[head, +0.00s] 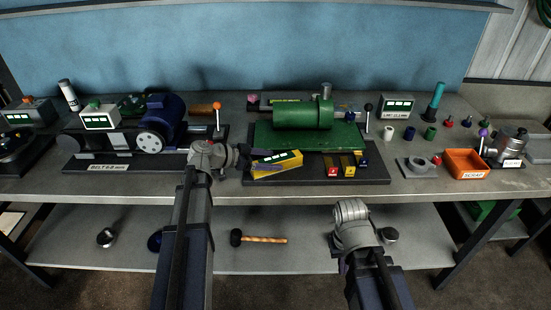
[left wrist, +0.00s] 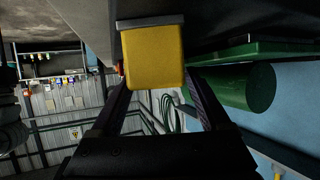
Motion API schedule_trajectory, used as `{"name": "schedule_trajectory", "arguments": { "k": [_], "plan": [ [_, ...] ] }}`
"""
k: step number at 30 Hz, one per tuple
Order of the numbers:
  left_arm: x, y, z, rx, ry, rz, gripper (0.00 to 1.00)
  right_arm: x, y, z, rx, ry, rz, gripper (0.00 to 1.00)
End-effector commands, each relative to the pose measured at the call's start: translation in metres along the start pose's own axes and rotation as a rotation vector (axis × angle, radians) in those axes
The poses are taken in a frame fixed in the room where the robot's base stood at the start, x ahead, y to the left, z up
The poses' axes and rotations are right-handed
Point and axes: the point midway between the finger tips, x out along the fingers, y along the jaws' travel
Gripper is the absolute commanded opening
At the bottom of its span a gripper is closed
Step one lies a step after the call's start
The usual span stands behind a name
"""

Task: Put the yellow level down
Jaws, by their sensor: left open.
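The yellow level (head: 284,167), a yellow bar with a dark green display on top, is at the front left corner of the dark base plate under the green machine. It lies slightly turned. In the left wrist view the yellow level (left wrist: 152,58) shows its end face between my two fingers. My left gripper (head: 258,158) is open around the level's left end; I cannot tell whether a finger touches it. The level's underside contact is hidden. My right arm's wrist (head: 353,222) is in front of the bench, over the lower shelf; its fingers are not discernible.
The green machine (head: 303,114) stands behind the level, with a black-knobbed lever (head: 367,118) to its right. A blue motor (head: 165,117) stands left. An orange scrap bin (head: 466,163) is at right.

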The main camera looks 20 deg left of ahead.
Motion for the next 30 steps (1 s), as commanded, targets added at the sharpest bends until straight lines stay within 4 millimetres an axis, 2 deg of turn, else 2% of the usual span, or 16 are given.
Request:
{"name": "schedule_trajectory", "arguments": {
  "k": [1,6,13,19,30],
  "plan": [
    [-0.015,0.0,-0.004,-0.002,0.0,-0.003,0.8,-0.01,0.001,0.001,0.0,0.0,0.0,0.0],
    [-0.051,0.001,-0.004,-0.002,0.0,-0.003,0.8,-0.024,0.002,0.001,0.0,0.0,0.0,0.0],
    [-0.084,0.0,-0.002,-0.001,0.0,-0.001,0.8,-0.036,0.003,0.002,0.0,0.0,0.0,0.0],
    [-0.095,0.0,-0.001,-0.001,0.0,0.0,0.8,-0.039,0.004,0.002,0.0,0.0,0.0,0.0],
    [-0.096,0.0,0.0,0.0,0.0,0.0,0.8,-0.038,0.004,0.002,0.0,0.0,0.0,0.0]
  ]
}}
